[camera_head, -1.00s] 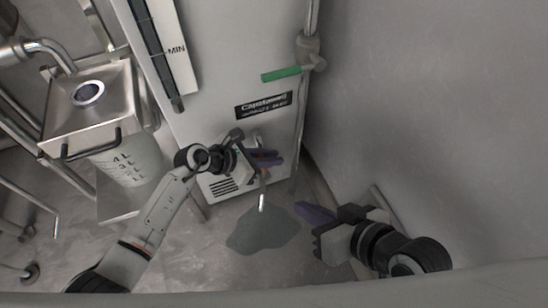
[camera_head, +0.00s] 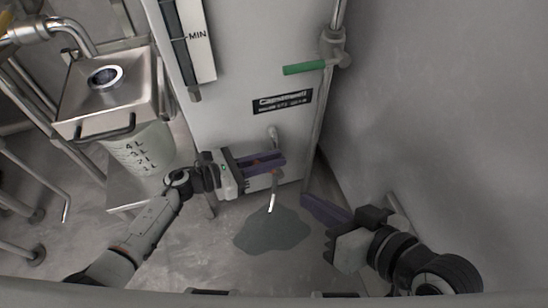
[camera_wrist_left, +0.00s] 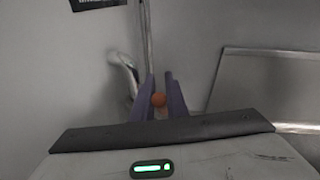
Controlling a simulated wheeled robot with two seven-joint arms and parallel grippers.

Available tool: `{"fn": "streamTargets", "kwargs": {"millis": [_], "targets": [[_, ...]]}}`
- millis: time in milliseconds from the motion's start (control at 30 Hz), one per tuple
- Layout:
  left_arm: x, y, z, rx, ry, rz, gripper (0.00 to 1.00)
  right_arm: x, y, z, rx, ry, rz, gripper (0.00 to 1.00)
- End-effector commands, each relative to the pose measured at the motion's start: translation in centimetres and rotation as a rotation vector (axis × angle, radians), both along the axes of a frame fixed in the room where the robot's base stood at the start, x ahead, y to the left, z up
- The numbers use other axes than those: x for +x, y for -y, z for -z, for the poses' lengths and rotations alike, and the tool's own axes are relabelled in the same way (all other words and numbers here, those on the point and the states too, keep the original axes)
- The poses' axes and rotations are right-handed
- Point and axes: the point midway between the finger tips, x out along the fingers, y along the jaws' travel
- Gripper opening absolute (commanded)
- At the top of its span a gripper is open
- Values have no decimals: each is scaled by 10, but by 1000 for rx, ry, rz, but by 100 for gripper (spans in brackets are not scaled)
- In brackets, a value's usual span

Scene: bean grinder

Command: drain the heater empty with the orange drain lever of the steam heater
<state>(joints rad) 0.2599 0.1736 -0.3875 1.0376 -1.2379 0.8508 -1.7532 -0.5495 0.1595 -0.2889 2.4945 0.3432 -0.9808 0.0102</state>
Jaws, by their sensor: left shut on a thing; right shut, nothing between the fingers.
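The steam heater (camera_head: 222,105) is a tall grey cabinet with a sight gauge marked MIN. My left gripper (camera_head: 277,162) is at its lower front, its purple fingers shut on the orange drain lever. In the left wrist view the round orange end of the lever (camera_wrist_left: 158,99) shows between the fingertips (camera_wrist_left: 160,92); the rest of the lever is mostly hidden. A drain pipe (camera_head: 273,190) hangs below with a bright stream at its end. A dark puddle (camera_head: 270,232) lies on the floor beneath it. My right gripper (camera_head: 308,200) is shut and empty, right of the puddle.
A green-handled valve (camera_head: 304,68) sits on the vertical pipe at the heater's right edge. A metal box (camera_head: 108,88) over a graduated container (camera_head: 140,150) stands at the left. A grey wall (camera_head: 440,110) bounds the right.

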Motion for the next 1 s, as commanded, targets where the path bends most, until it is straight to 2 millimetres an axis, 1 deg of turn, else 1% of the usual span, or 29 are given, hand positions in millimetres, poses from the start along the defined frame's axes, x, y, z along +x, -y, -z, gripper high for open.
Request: {"fn": "streamTargets", "kwargs": {"millis": [33, 367, 400, 467, 500, 1000], "targets": [[-1, -2, 3, 1, -2, -2, 0, 0, 0, 0, 0, -1, 0, 0], [-1, -2, 3, 2, -1, -2, 0, 0, 0, 1, -1, -2, 0, 0], [-1, -2, 3, 2, -1, -2, 20, 0, 0, 1, -1, -2, 0, 0], [-1, -2, 2, 2, -1, -2, 30, 0, 0, 1, -1, -2, 0, 0], [-1, -2, 2, 1, 0, -2, 32, 0, 0, 1, -1, -2, 0, 0], [1, 0, -1, 5, 0, 0, 32, 0, -1, 0, 1, 1, -2, 0]]}}
